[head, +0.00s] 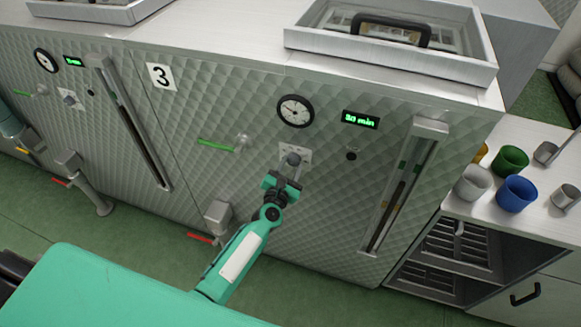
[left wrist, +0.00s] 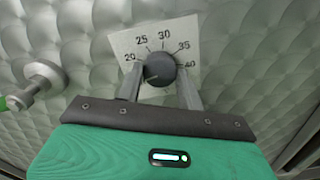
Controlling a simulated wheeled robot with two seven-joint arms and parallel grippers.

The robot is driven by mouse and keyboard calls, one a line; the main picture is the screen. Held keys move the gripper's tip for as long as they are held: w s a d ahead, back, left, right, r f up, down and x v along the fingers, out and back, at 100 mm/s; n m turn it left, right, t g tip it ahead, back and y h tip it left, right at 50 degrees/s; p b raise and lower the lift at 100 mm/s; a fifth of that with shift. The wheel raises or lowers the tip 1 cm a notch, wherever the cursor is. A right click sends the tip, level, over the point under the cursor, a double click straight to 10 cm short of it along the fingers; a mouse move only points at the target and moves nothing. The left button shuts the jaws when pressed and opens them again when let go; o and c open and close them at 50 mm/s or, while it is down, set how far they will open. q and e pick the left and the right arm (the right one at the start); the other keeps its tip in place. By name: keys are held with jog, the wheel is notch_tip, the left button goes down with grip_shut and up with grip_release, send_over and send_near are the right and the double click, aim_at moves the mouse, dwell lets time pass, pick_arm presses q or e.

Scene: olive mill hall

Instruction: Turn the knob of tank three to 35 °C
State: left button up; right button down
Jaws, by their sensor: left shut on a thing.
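Tank three (head: 225,110) has a quilted metal front with a "3" label (head: 160,76). Its knob (head: 293,160) sits on a pale scale plate (head: 304,152) below the round gauge. My left gripper (head: 286,175) reaches up to it from below. In the left wrist view, the dark round knob (left wrist: 160,69) lies between the two fingers of my left gripper (left wrist: 160,82), which is shut on it. The plate (left wrist: 120,45) reads 20, 25, 30, 35 and 40. A pale mark on the knob shows at its lower left, below the 20. My right gripper is out of view.
A round gauge (head: 295,111) and a green display (head: 360,119) reading "30 min" are above the knob. A level tube (head: 401,190) stands to its right, a green-handled tap (head: 216,145) to its left. Cups (head: 516,193) stand on the right counter.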

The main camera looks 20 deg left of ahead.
pick_arm(q)
jog(key=m, duration=0.4)
jog(key=shift+m, duration=0.3)
jog(key=m, duration=0.4)
jog(key=shift+m, duration=0.3)
jog(key=m+p, duration=0.1)
jog(key=m, duration=1)
jog(key=shift+m+p, duration=0.4)
jog(key=m, duration=0.3)
jog(key=shift+f+m, duration=0.1)
jog(key=shift+m, duration=0.2)
jog(key=m, duration=0.3)
jog(key=shift+m, duration=2.1)
